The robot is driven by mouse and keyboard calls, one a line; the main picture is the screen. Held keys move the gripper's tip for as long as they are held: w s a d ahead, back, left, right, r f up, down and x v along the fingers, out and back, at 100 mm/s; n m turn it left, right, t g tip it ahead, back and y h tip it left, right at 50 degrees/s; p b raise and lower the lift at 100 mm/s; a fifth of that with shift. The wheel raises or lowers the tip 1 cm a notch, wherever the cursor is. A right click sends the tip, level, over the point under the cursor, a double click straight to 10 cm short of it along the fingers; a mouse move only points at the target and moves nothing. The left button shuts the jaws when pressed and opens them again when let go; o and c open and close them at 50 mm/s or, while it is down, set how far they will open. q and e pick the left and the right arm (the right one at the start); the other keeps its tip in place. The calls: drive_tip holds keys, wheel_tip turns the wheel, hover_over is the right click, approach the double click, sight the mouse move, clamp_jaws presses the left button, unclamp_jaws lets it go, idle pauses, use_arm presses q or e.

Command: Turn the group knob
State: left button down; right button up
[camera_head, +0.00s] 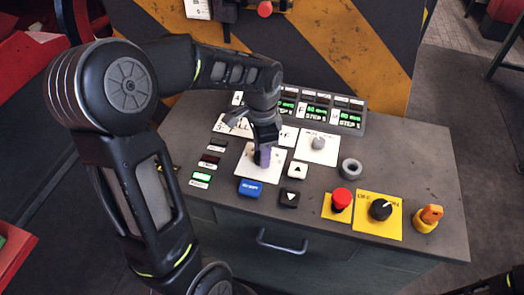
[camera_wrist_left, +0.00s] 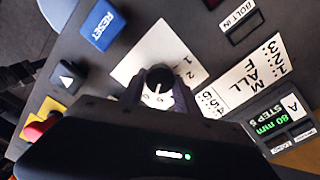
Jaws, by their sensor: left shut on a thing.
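The group knob (camera_wrist_left: 158,77) is a dark round knob on a white plate (camera_wrist_left: 150,48) with printed numbers; in the head view the plate (camera_head: 246,167) lies left of the middle of the console top. My left gripper (camera_head: 263,152) reaches down from above and is shut on the knob, with a finger on either side of it in the left wrist view. The fingers hide much of the knob and part of the plate, so its pointer setting cannot be read. My right gripper is not in view.
A blue RESET button (camera_head: 250,187) and black and white arrow buttons (camera_head: 298,170) sit close by. A grey knob (camera_head: 318,143), a grey ring (camera_head: 351,168), a red stop button (camera_head: 341,199), a black dial (camera_head: 380,209) and an orange switch (camera_head: 430,215) stand further right. Green displays (camera_head: 318,115) line the back.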

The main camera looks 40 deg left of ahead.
use_arm(q)
drive_tip(key=shift+m, duration=1.3)
drive_tip(key=c, duration=0.9)
unclamp_jaws()
drive_tip(key=shift+r, duration=0.1)
wheel_tip(320, 180, up, 8)
drive_tip(key=shift+f+b, duration=0.15)
drive_tip(key=shift+b, duration=0.15)
